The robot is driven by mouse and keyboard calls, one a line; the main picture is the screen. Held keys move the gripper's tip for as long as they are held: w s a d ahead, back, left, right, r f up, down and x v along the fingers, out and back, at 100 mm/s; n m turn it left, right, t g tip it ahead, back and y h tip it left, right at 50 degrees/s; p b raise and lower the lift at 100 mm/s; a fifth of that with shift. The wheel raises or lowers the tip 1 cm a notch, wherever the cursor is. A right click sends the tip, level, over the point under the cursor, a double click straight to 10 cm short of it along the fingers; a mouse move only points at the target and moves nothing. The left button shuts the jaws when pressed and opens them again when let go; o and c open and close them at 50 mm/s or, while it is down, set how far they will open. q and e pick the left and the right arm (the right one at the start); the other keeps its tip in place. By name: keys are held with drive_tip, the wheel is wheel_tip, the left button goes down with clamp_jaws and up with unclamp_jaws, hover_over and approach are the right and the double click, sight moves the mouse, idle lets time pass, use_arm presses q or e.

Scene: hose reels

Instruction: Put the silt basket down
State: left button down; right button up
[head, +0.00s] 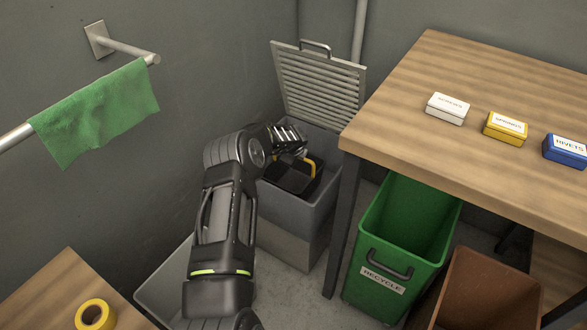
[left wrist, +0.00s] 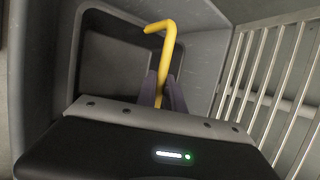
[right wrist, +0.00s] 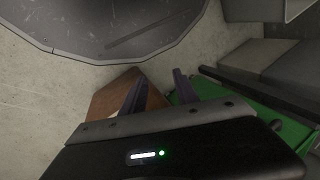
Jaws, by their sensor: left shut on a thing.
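The silt basket (head: 292,180) is dark and has a yellow handle (head: 313,166). It sits inside the upper part of a grey box (head: 285,208) with its slatted grate lid (head: 318,84) raised against the wall. My left gripper (left wrist: 162,92) is shut on the yellow handle (left wrist: 166,38), which stands up between its fingers. In the left wrist view the dark basket (left wrist: 112,72) shows below the handle, close to the grey walls. I cannot tell whether its underside touches the box. My right gripper (right wrist: 160,88) has its fingers apart and empty; the head view does not show it.
A wooden table (head: 440,110) with white, yellow and blue labelled boxes stands right of the grey box. A green recycle bin (head: 385,285) and a brown bin (head: 485,290) stand below. A green towel (head: 95,112) hangs on a rail at left. Yellow tape (head: 95,315) lies front left.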

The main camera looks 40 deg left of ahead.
use_arm(q)
drive_tip(key=shift+f, duration=0.2)
drive_tip(key=shift+f, duration=1.85)
drive_tip(key=shift+f+b, duration=0.1)
drive_tip(key=shift+b, duration=0.2)
drive_tip(key=shift+f, duration=0.1)
drive_tip(key=c, duration=1.5)
unclamp_jaws()
drive_tip(key=shift+o, duration=0.2)
drive_tip(key=v, duration=1.2)
drive_tip(key=shift+p, duration=0.35)
